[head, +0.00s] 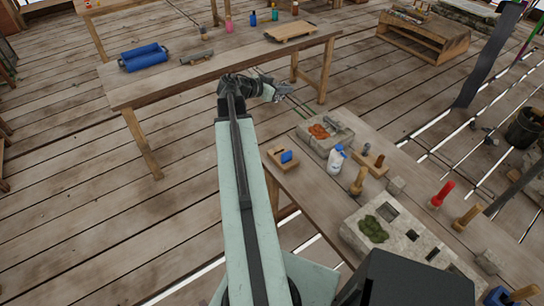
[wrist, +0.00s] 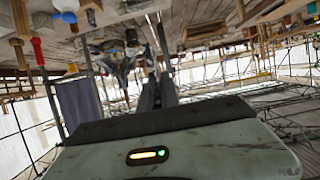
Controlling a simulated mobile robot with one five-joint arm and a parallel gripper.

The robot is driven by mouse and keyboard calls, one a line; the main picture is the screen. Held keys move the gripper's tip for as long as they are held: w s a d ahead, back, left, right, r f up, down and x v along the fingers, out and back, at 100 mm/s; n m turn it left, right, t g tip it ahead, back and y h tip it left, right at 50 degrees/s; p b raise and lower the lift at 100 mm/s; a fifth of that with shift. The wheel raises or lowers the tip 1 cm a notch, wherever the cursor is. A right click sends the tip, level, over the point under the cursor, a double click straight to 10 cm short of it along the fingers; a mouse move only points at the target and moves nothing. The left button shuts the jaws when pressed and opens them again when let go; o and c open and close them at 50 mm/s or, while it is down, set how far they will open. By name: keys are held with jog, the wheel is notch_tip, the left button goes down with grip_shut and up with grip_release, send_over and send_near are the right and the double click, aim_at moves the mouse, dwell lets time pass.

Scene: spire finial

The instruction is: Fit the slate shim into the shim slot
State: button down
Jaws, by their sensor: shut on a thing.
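My gripper (head: 279,95) is at the far end of my outstretched arm, in front of the long table's front edge. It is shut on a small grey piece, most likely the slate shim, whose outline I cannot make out. A pale stone block with green moss (head: 374,229) lies on the right-hand bench and has several dark openings. I cannot tell which opening is the shim slot. My gripper is well apart from this block, beyond it and to its left. In the wrist view my own arm fills the lower part, and the shim is not clear there.
The right-hand bench also holds a stone block with orange-brown matter (head: 319,132), a white bottle (head: 336,158), a blue-topped wooden block (head: 286,156) and a red-handled tool (head: 442,194). The long table (head: 240,62) carries blue rolls (head: 143,57). The plank floor at left is clear.

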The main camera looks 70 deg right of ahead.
jog(key=f+b, duration=3)
jog(key=f, duration=0.1)
jog(key=shift+s+d+b, duration=0.1)
jog(key=shift+s+b, duration=0.2)
jog(key=shift+s, duration=0.1)
jog(key=c, duration=1.6)
grip_release()
jog(key=shift+r, duration=0.2)
jog(key=p+v, duration=0.3)
jog(key=v, duration=0.4)
jog(key=shift+w+a, duration=0.3)
jog(key=shift+w, duration=0.05)
